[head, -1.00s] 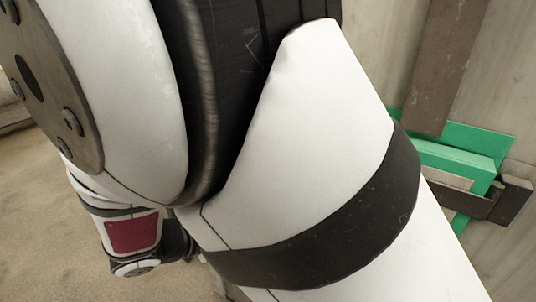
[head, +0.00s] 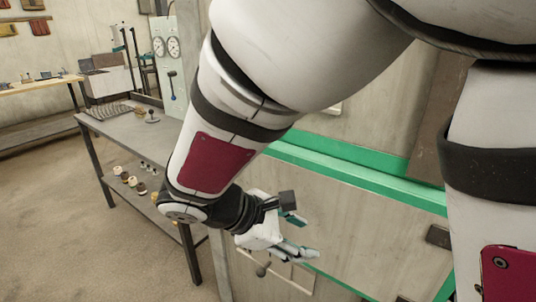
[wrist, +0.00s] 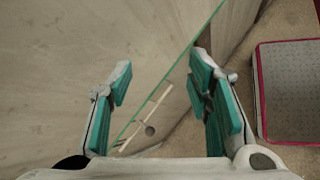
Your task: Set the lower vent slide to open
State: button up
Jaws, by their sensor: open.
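A small dark round knob (head: 262,269) shows low on the pale panel (head: 385,225), just below my gripper in the head view; it looks like the lower vent slide. In the wrist view the knob (wrist: 149,130) sits beside a thin pale strip (wrist: 157,103), between my fingers in the picture. My gripper (head: 304,236) is open and empty, with its teal-padded fingers spread in the wrist view (wrist: 163,78). It appears apart from the knob. My gripper partly covers the slide's surroundings in the head view, and I cannot tell which setting the knob is at.
A green rail (head: 350,175) crosses the panel above my gripper. A grey workbench (head: 130,125) with small items stands at the left, with a gauge panel (head: 172,60) behind. A grey mat-like square with a red edge (wrist: 292,90) lies at the wrist view's right.

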jog(key=w+a+f+n+t+h+b, duration=0.1)
jog(key=w+a+f+n+h+b, duration=0.15)
jog(key=a+f, duration=0.4)
jog(key=w+a+f+n+t+h+b, duration=0.1)
jog(key=w+a+f+n+t+b, duration=0.2)
jog(key=f, duration=0.6)
jog(key=n+t+h+b, duration=0.1)
jog(key=n+t+b, duration=0.25)
jog(key=n, duration=0.25)
send_near(261, 271)
jog(key=shift+t, duration=0.35)
jog(key=x, duration=0.3)
jog(key=f+x, duration=0.1)
jog(key=x, duration=0.3)
jog(key=b+x, duration=0.1)
jog(key=x, duration=0.2)
jog(key=shift+w+f, duration=0.2)
jog(key=shift+f, duration=0.15)
jog(key=shift+c, duration=0.3)
grip_shut()
